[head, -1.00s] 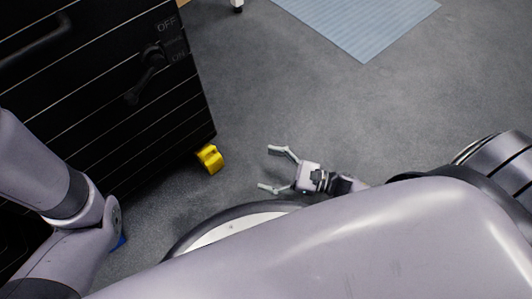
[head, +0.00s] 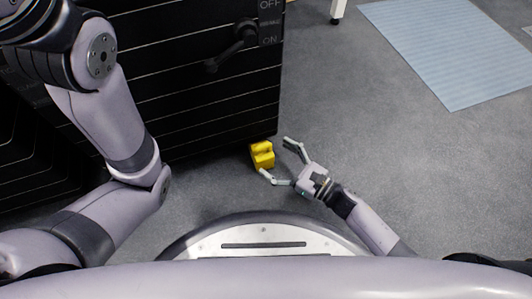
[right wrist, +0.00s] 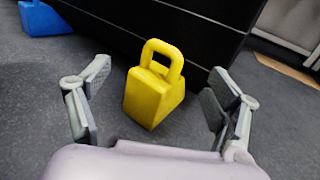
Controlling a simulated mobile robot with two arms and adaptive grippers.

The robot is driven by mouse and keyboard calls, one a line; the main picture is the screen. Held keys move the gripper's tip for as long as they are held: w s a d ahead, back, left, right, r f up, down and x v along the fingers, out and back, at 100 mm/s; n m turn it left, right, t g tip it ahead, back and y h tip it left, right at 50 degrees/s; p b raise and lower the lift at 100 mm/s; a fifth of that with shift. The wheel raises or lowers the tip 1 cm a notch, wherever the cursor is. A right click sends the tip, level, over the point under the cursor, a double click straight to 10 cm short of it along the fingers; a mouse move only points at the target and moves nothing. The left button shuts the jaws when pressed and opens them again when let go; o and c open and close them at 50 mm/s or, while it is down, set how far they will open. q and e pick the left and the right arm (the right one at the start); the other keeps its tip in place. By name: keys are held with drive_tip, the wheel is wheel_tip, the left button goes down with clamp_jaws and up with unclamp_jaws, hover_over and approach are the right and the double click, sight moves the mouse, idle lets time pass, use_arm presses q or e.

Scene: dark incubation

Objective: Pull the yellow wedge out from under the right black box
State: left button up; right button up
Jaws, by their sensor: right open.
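The yellow wedge (head: 262,155) sits on the floor at the lower right corner of the black box (head: 200,110). In the right wrist view the wedge (right wrist: 153,92) shows a loop handle on top and stands against the base of the black box (right wrist: 200,40). My right gripper (head: 277,160) is open, with its fingertips close to the wedge. In the right wrist view the open fingers (right wrist: 158,90) are on either side of the wedge, with gaps between. My left arm shows in the head view, but its gripper is out of view.
A blue wedge-like object (right wrist: 45,18) lies on the floor at the upper left of the right wrist view. A switch handle (head: 236,45) is on the box front. A light blue mat (head: 450,45) and a white leg (head: 338,10) are farther off. Grey floor right of the box is clear.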

sight(266, 154)
drive_tip(key=shift+b+x, duration=0.6)
drive_tip(key=shift+x, duration=1.45)
drive_tip(key=c, duration=1.7)
